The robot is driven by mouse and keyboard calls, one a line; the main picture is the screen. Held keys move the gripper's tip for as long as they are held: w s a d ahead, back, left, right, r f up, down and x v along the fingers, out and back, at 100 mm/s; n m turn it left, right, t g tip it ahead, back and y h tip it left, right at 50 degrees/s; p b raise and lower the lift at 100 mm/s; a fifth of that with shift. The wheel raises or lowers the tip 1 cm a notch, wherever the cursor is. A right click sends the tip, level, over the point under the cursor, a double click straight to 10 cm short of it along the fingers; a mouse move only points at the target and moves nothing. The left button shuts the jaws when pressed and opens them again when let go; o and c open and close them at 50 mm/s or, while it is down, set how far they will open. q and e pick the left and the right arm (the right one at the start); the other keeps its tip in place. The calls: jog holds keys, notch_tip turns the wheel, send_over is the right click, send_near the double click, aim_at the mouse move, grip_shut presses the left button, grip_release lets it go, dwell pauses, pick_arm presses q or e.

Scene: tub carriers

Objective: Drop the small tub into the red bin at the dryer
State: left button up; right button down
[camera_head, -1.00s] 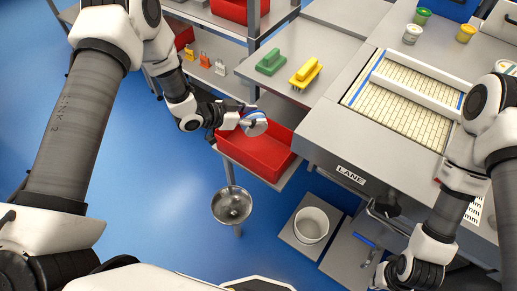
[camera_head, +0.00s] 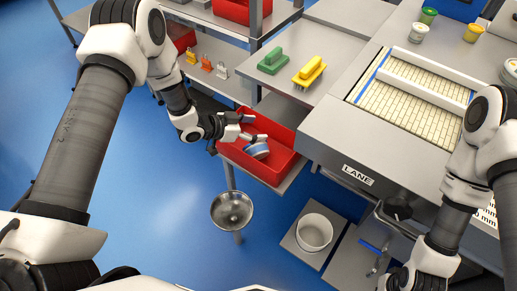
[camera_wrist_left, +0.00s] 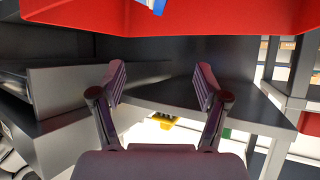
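The small tub (camera_head: 257,148), pale with a blue band, shows tilted inside the outline of the red bin (camera_head: 262,168) at the end of the dryer. Whether it touches the bin floor I cannot tell. My left gripper (camera_head: 247,128) is over the bin's far left part, open and apart from the tub. In the left wrist view its two fingers (camera_wrist_left: 160,84) are spread with nothing between them. The red bin (camera_wrist_left: 240,16) crosses the top there, with a bit of the tub (camera_wrist_left: 154,5) at the edge.
A green brush (camera_head: 272,62) and a yellow brush (camera_head: 309,72) lie on the grey top behind the bin. The slatted lane (camera_head: 405,95) is to the right. A metal bowl (camera_head: 232,210) and a white bucket (camera_head: 314,232) stand below in front.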

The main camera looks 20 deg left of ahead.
pick_arm(q)
jog(key=v, duration=1.2)
jog(key=shift+f, duration=0.1)
jog(key=s+d+f+n+g+y, duration=0.3)
jog(key=s+d+f+g, duration=0.3)
jog(key=s+f, duration=0.75)
jog(key=s+a+f+n+g+y, duration=0.1)
jog(key=s+a+n+y, duration=0.2)
jog(key=s, duration=0.4)
jog(key=s+a+f+n+g+y, duration=0.1)
jog(key=s+a+f+n+y, duration=0.1)
jog(key=s, duration=0.5)
jog(key=shift+a+f+n+y, duration=0.15)
jog(key=shift+a+n+y, duration=0.35)
jog(key=shift+n, duration=0.6)
